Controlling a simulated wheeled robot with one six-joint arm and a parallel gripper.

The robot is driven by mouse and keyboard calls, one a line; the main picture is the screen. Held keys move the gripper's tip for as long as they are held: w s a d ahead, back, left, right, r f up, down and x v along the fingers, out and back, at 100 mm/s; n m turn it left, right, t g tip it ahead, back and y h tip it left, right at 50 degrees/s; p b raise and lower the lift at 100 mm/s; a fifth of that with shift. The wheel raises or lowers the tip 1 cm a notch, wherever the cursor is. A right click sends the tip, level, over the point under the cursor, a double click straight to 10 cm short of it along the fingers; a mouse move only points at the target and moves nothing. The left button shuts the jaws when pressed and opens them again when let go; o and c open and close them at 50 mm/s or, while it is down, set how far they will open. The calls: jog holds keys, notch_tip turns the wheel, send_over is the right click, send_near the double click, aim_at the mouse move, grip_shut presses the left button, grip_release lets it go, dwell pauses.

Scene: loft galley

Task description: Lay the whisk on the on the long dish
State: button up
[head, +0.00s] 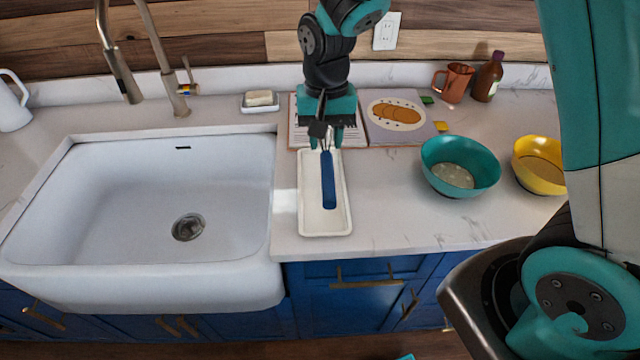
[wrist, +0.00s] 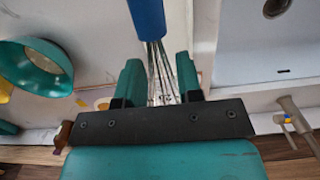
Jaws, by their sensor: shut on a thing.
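The whisk has a blue handle (head: 328,180) and thin metal wires. My gripper (head: 326,142) is shut on the whisk by its wires, at the far end of the long dish. In the wrist view, the wires (wrist: 157,65) run between the two fingers and the blue handle (wrist: 147,15) points away from my gripper. The long dish (head: 311,212) is white and rectangular and lies on the counter right of the sink. In the head view the handle lies lengthwise over the dish. I cannot tell whether it touches the dish floor.
A white sink (head: 110,210) is at left, with a tap (head: 165,65) behind it. An open book (head: 380,135) lies behind the dish. A teal bowl (head: 460,170) and a yellow bowl (head: 540,165) stand at right. A copper mug (head: 453,82) and brown bottle (head: 488,78) stand at the back.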

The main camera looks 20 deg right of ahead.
notch_tip(320, 180, down, 17)
jog(key=p, duration=0.4)
jog(key=shift+a+f, duration=0.1)
jog(key=shift+f, duration=0.1)
jog(key=shift+f, duration=0.1)
jog(key=o, duration=0.9)
